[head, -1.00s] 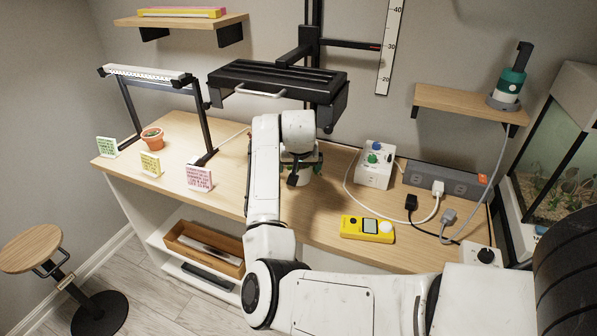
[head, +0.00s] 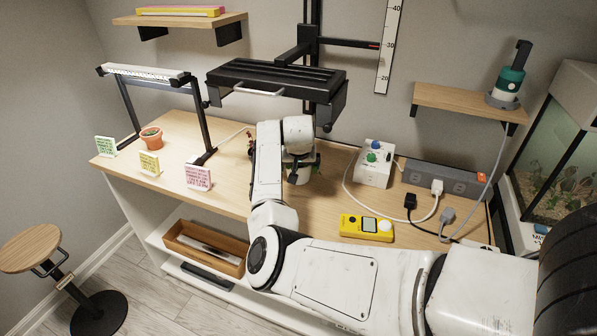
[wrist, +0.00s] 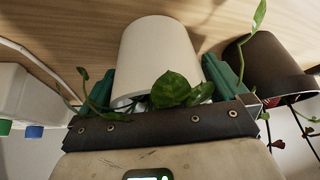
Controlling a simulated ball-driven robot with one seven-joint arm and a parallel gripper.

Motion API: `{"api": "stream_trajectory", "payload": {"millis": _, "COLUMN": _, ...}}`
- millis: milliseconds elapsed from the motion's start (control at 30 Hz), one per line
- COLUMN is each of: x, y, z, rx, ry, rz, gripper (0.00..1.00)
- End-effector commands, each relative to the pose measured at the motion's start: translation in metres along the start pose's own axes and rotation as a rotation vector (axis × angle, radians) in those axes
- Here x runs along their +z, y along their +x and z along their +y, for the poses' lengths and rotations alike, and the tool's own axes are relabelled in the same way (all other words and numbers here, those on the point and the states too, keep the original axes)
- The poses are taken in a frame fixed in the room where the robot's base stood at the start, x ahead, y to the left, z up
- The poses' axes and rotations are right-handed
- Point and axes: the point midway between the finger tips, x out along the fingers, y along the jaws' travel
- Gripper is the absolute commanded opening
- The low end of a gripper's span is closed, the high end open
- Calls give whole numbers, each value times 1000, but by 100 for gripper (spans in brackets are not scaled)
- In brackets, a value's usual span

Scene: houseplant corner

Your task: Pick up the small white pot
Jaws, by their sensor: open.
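The small white pot (wrist: 160,55) fills the middle of the wrist view, with green leaves (wrist: 178,90) of a trailing plant at its mouth. My gripper (wrist: 165,78) is open, with one green finger on each side of the pot. I cannot tell whether either finger touches it. In the head view my gripper (head: 301,162) is low over the middle of the desk, below the black raised rack, and my arm hides much of the pot there.
A dark pot (wrist: 268,72) stands close beside the right finger in the wrist view. A white box with knobs (head: 374,163) and its cable lie to the right, and a yellow meter (head: 367,227) is in front. The black rack (head: 277,85) hangs above.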

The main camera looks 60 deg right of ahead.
Motion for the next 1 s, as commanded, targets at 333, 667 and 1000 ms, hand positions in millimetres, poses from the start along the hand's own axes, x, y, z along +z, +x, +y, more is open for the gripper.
{"api": "stream_trajectory", "payload": {"millis": 333, "x": 0, "y": 0, "z": 0, "rx": 0, "ry": 0, "rz": 0, "gripper": 70}}
{"api": "stream_trajectory", "payload": {"millis": 667, "x": 0, "y": -1, "z": 0, "rx": 0, "ry": 0, "rz": 1, "gripper": 48}}
{"api": "stream_trajectory", "payload": {"millis": 1000, "x": -6, "y": -9, "z": 0, "rx": 0, "ry": 0, "rz": 2, "gripper": 48}}
